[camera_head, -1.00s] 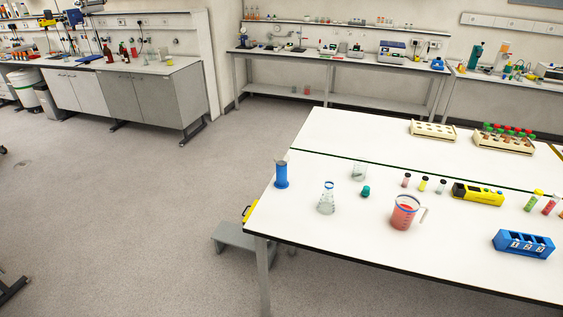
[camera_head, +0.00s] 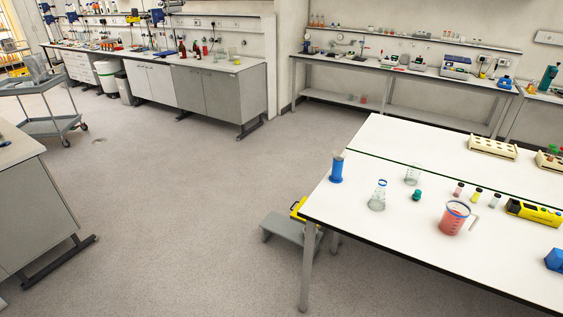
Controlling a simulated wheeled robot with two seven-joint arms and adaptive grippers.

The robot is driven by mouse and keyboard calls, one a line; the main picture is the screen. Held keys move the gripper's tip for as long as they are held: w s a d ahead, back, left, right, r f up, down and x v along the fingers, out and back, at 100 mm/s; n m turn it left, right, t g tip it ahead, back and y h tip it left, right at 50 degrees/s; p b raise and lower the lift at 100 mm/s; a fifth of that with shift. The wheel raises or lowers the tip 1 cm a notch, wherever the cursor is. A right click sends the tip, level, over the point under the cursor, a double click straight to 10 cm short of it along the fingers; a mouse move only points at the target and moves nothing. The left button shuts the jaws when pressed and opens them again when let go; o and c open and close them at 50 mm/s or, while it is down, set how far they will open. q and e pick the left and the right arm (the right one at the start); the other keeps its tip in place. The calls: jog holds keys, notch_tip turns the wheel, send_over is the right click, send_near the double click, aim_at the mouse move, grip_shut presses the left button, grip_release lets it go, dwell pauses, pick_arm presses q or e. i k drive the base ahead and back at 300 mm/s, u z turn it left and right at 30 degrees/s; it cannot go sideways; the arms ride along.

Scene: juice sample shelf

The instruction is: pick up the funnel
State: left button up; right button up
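I cannot make out a funnel for certain in this view. On the white table (camera_head: 400,245) at the right stand a blue cylinder (camera_head: 337,168), a clear conical flask (camera_head: 378,196), a clear beaker (camera_head: 412,175) and a small green piece (camera_head: 417,195). A jug of red liquid (camera_head: 454,219) stands farther right. Neither of my grippers is in view.
A grey step stool (camera_head: 285,229) stands by the table's left end. A cabinet bench (camera_head: 38,215) is at the left, with a grey cart (camera_head: 50,125) behind it. Long benches (camera_head: 235,97) line the back. The floor (camera_head: 185,190) between them is clear.

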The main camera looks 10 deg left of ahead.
aim_at(339, 154)
jog(key=u, duration=1.2)
jog(key=i, duration=2.5)
jog(key=z, duration=1.5)
jog(key=i, duration=0.65)
jog(key=z, duration=0.6)
